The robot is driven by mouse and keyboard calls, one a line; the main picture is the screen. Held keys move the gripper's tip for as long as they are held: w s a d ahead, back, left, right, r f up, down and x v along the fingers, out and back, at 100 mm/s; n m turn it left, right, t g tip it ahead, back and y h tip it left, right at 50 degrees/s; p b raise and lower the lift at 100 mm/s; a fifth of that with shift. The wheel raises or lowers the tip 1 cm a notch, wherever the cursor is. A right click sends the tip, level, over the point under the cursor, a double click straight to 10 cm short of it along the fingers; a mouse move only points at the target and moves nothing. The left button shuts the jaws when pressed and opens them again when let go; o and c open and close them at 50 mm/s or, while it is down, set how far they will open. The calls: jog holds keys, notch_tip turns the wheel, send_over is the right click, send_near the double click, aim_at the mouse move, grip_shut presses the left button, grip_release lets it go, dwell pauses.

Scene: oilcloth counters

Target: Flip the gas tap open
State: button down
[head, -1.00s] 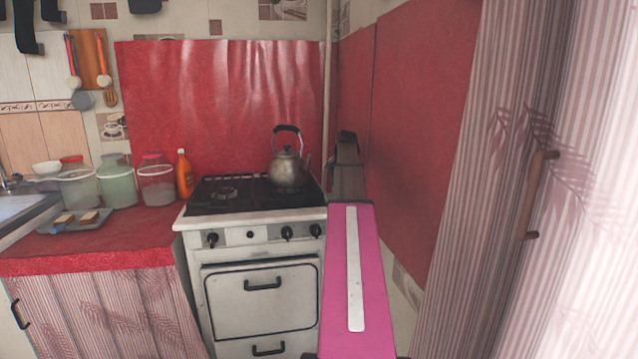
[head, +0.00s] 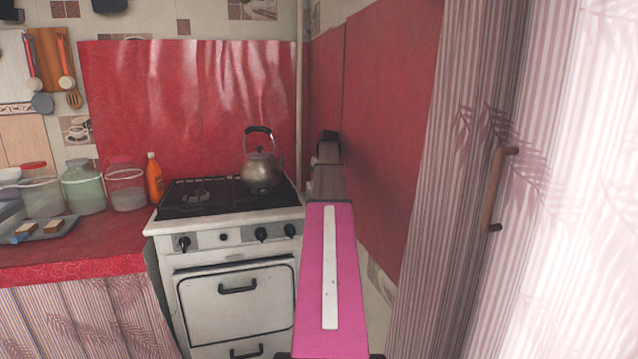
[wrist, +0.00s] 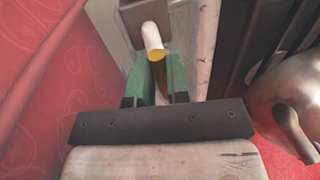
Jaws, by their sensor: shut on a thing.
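In the wrist view, my gripper (wrist: 161,80) has two green fingers, shut on a narrow yellow piece, which looks like the handle of the gas tap (wrist: 157,55). A white round stub sits just beyond the yellow piece, against a pale wall fitting. The rest of the tap is hidden by the fingers or too small to make out. In the head view, my pink arm reaches forward to the right of the stove, along the red wall, and hides the fingers and the tap.
A metal kettle (head: 261,170) stands on the stove (head: 225,228) close to the left of my arm; its side also shows in the wrist view (wrist: 285,85). A thin pipe (head: 300,100) runs up the corner.

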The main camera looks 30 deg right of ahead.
dwell(0.3)
jog(key=c, duration=1.1)
grip_release()
